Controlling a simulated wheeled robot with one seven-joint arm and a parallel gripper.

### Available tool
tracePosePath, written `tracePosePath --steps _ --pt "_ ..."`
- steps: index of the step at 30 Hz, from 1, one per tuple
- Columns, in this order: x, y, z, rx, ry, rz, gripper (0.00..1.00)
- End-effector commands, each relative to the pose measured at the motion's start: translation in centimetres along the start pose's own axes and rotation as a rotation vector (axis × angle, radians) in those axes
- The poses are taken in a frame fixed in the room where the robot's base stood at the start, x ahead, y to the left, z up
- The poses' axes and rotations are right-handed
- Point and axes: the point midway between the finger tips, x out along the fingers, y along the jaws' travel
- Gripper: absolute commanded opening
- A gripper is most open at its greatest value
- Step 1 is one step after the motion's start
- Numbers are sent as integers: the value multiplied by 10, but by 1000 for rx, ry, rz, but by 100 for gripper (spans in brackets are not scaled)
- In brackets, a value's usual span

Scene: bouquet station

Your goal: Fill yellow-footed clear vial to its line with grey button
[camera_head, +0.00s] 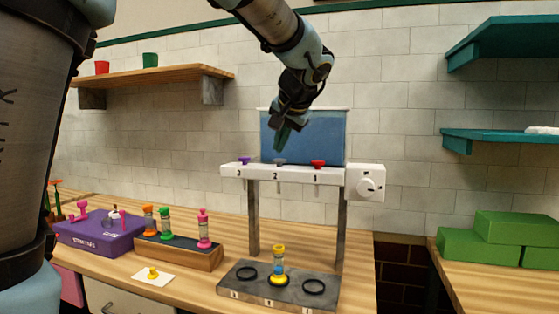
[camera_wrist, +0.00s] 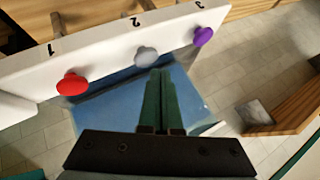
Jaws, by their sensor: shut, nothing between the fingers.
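The yellow-footed clear vial (camera_head: 279,268) stands upright in the middle place of the dark base plate (camera_head: 240,287), below the dispenser's middle spout. Blue shows inside it; its line is too small to make out. The grey button (camera_head: 280,162) is on top of the white dispenser bar (camera_head: 297,173), above the number 2. My gripper (camera_head: 279,146) is shut and empty, with green fingers pointing down just above the grey button. In the wrist view the fingertips (camera_wrist: 158,72) are close beside the grey button (camera_wrist: 146,56); I cannot tell whether they touch.
A purple button (camera_head: 244,160) and a red button (camera_head: 318,163) flank the grey one. A blue tank (camera_head: 330,138) stands behind the bar. A white dial box (camera_head: 366,183) is at its right end. A wooden rack (camera_head: 180,255) of several vials stands left.

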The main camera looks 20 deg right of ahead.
Motion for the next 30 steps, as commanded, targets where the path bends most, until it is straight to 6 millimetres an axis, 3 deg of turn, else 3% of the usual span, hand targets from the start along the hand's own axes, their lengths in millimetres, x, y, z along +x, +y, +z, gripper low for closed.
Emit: tracePosePath --steps 30 --pt "6 4 4 0 0 0 0"
